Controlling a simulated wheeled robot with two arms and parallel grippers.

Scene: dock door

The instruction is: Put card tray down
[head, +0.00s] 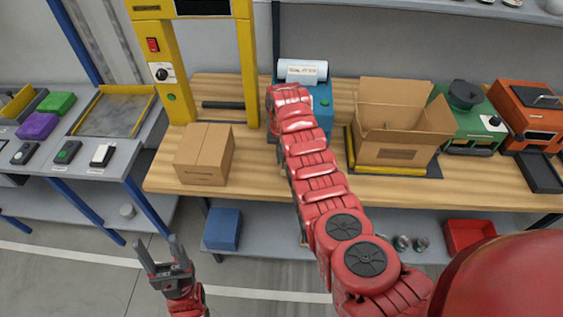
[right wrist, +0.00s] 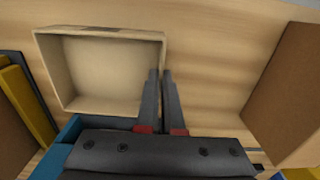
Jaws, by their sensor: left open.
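In the head view my red right arm hides the right gripper and the tray. My left gripper (head: 159,243) is open and empty, low in front of the bench.
The wooden bench (head: 270,179) holds a closed carton (head: 205,154), a blue machine (head: 323,106) with a white roll, an open carton (head: 397,135), and green (head: 465,125) and orange (head: 525,113) machines. A yellow frame (head: 178,70) stands behind. Bare wood lies around the closed carton.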

